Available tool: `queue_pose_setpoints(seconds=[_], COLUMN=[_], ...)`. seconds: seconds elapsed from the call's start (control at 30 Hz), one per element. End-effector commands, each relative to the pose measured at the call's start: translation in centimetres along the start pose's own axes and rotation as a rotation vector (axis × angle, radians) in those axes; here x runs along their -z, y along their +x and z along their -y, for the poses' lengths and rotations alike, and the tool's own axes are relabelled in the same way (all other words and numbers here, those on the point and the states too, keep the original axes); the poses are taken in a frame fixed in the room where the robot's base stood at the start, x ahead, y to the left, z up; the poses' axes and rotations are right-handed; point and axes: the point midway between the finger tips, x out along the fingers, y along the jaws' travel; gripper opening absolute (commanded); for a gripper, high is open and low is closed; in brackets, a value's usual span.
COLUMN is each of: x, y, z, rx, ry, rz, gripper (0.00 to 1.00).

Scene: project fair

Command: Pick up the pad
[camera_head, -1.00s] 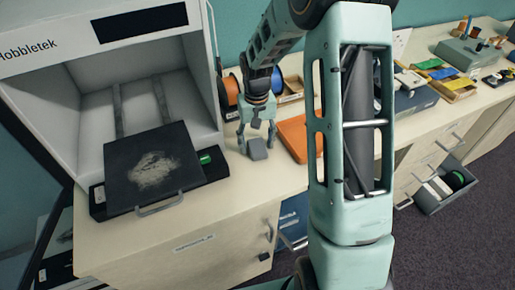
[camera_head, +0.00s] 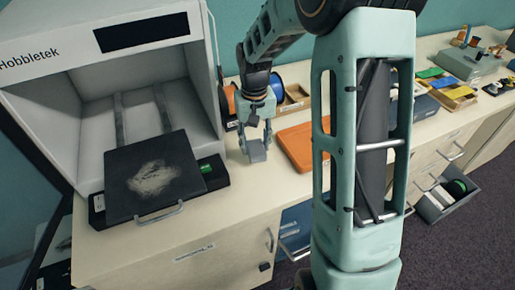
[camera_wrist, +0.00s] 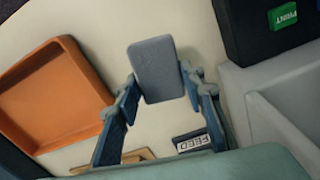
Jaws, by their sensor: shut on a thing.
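The pad is a small grey block (camera_head: 256,151). It also shows in the wrist view (camera_wrist: 156,69), between the tips of my gripper (camera_wrist: 160,84). In the head view my gripper (camera_head: 255,138) points down at the counter, with the pad at its fingertips. The fingers are shut on the pad. I cannot tell from these views whether the pad still touches the counter or is just above it.
An orange tray (camera_head: 296,144) lies right of my gripper; it is close in the wrist view (camera_wrist: 50,95). The white Hobbletek machine (camera_head: 75,85) stands left, with a dark plate (camera_head: 155,205) at its front. Blue and orange spools stand behind my gripper.

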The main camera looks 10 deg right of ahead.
Motion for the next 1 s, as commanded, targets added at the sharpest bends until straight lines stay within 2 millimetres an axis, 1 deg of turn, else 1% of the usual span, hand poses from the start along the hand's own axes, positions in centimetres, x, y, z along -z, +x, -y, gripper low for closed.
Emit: queue_pose_setpoints(seconds=[0.03, 0.2, 0.4, 0.6, 0.7, 1.0], x=[-0.5, -2.6, -5.9, -8.2, -8.9, -9.6], y=[-1.0, -4.3, -5.9, -7.2, -7.6, -8.0], z=[0.6, 2.3, 4.9, 6.8, 7.4, 7.9], rx=[0.000, -0.001, -0.001, 0.000, 0.000, 0.000], ry=[-0.002, -0.003, -0.002, -0.002, -0.001, 0.001], rz=[-0.007, -0.007, -0.004, -0.002, -0.002, 0.000], gripper=[0.20, 0.20, 0.20, 0.20, 0.20, 0.20])
